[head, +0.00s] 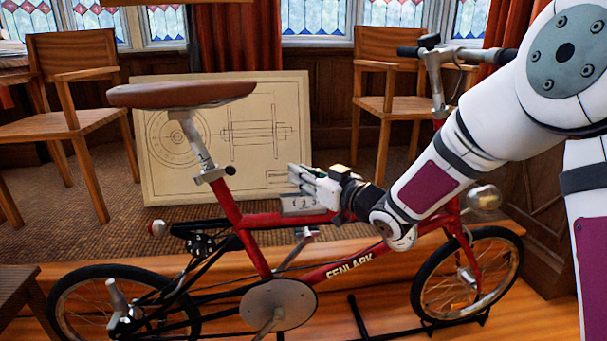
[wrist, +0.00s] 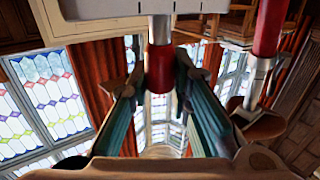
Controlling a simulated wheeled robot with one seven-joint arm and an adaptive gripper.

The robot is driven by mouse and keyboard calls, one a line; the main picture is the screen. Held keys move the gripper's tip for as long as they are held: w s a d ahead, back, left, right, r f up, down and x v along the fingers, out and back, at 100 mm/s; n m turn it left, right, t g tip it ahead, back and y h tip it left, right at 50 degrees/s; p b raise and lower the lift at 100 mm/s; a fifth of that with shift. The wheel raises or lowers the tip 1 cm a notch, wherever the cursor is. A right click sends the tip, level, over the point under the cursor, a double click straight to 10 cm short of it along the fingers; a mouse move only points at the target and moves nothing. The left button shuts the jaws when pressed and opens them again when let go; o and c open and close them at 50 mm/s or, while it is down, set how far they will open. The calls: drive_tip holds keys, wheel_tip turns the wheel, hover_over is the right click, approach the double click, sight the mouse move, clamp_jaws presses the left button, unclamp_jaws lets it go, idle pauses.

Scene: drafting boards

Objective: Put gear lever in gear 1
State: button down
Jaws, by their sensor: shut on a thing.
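The gear lever shows in the wrist view as a red knob (wrist: 160,72) on a short silver shaft. The shaft meets the edge of a pale grey selector plate (wrist: 110,8) at the top of the picture. My gripper (wrist: 157,85) has its two green-grey fingers closed on either side of the red knob. In the head view my gripper (head: 300,180) is just above the selector plate (head: 297,207), which has small numerals and sits on the red bicycle's top tube (head: 262,219). The lever is hidden there behind my fingers. I cannot tell which gear it stands in.
The bicycle's saddle (head: 180,93) and seat post stand left of my gripper, the handlebar (head: 462,56) to the right. A drafting board (head: 215,170) leans behind the frame. Wooden chairs (head: 72,90) stand further back. The air above the top tube is fairly free.

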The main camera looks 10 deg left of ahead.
drive_tip(key=a+n, duration=0.1)
drive_tip(key=a+n+h, duration=0.1)
drive_tip(key=shift+s+a+g, duration=0.3)
drive_tip(key=shift+s+g, duration=0.1)
drive_tip(key=shift+s+a+f+n+g+h, duration=0.15)
drive_tip(key=shift+a+f+n+g+h, duration=0.15)
drive_tip(key=shift+a+f+n+h, duration=0.4)
drive_tip(key=shift+r+n, duration=0.15)
drive_tip(key=shift+n, duration=0.15)
drive_tip(key=c, duration=1.4)
unclamp_jaws()
drive_tip(key=shift+a, duration=0.1)
drive_tip(key=shift+c, duration=0.2)
drive_tip(key=shift+s, duration=0.1)
drive_tip(key=v, duration=1.2)
drive_tip(key=shift+r+h, duration=0.15)
drive_tip(key=shift+h, duration=0.15)
